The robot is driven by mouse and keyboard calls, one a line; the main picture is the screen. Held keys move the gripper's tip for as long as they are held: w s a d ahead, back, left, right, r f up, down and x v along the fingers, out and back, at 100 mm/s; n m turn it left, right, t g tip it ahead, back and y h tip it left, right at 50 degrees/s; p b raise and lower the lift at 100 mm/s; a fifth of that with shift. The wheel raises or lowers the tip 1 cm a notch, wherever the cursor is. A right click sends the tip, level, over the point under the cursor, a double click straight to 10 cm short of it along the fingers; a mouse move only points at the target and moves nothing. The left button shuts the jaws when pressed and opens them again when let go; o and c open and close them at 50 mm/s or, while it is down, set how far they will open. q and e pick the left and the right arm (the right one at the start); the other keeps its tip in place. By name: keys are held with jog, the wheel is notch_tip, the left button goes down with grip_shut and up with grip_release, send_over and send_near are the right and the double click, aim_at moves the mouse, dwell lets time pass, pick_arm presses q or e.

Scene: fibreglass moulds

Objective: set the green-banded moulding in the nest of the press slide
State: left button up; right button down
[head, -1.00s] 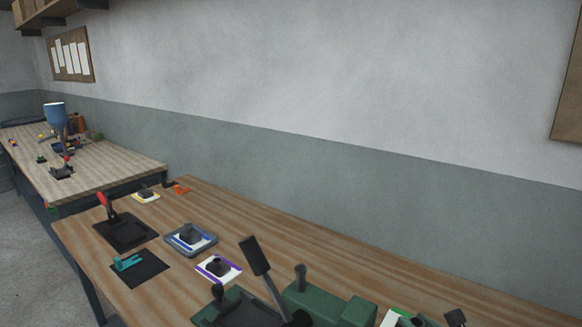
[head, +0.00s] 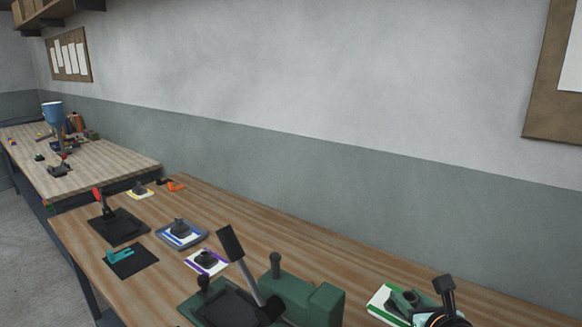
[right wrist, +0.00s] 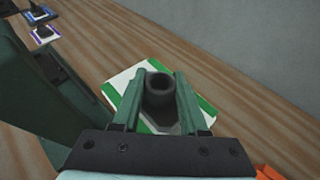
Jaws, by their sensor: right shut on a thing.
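The green-banded moulding (head: 381,299) is a white plate with green bands and a dark round knob (right wrist: 159,90) on a grey base. It is at the bench's right in the head view, and the right wrist view shows its plate (right wrist: 121,77). My right gripper (head: 404,299) has its green fingers shut on the knob, one each side (right wrist: 158,98). I cannot tell whether the plate touches the bench. The green press (head: 300,296) stands left of it, with its dark slide (head: 222,307) in front and partly cut off. The nest cannot be made out. My left gripper is out of view.
The press lever (head: 239,263) rises between slide and press body. Farther left lie a purple-banded moulding (head: 206,261), a blue-banded one (head: 180,234) in a tray, a yellow-banded one (head: 140,191) and two black mats. The bench behind the press is clear.

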jog(key=s+a+r, duration=0.3)
jog(key=s+r, duration=0.4)
jog(key=r, duration=0.4)
jog(key=shift+s+a+r+m+h, duration=0.2)
jog(key=shift+s+m+h, duration=0.1)
jog(key=shift+s+h, duration=0.1)
jog(key=shift+a+f, duration=0.1)
